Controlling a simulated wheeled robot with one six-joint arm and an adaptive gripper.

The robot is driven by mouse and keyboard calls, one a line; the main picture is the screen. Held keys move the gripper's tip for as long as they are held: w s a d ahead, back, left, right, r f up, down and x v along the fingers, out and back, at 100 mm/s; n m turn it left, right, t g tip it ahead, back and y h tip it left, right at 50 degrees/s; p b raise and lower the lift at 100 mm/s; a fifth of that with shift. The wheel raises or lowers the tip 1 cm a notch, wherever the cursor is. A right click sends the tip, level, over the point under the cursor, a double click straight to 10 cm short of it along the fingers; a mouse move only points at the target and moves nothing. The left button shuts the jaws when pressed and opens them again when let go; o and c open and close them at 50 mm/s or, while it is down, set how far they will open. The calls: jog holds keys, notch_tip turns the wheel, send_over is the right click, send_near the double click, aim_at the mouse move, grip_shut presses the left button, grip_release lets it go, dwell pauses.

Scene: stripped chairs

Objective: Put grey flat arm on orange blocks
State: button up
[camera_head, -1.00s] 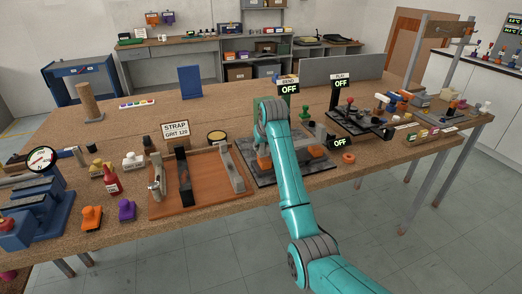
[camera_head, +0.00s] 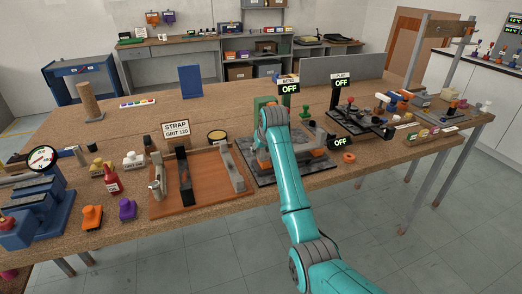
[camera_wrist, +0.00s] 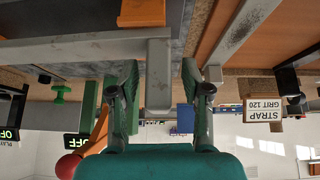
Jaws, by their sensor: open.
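In the wrist view, a light grey flat arm (camera_wrist: 70,49) runs across the upper left, with a short leg (camera_wrist: 159,75) at its right end. My gripper (camera_wrist: 159,88) is open, with one finger on each side of that leg and a narrow gap on both sides. An orange block (camera_wrist: 142,12) shows beyond the flat arm at the top. I cannot tell whether they touch. In the head view, an orange block (camera_head: 263,155) shows left of my teal arm on the dark slab (camera_head: 262,178). My arm hides the gripper's fingertips there.
The wooden board with the STRAP sign (camera_head: 176,128) is close on the left, carrying another grey bar (camera_head: 226,166). A green upright piece (camera_head: 264,103) and the BEND sign (camera_head: 288,84) stand behind. An orange ring (camera_head: 348,157) lies to the right.

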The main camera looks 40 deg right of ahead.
jog(key=v, duration=1.2)
jog(key=shift+s, duration=0.1)
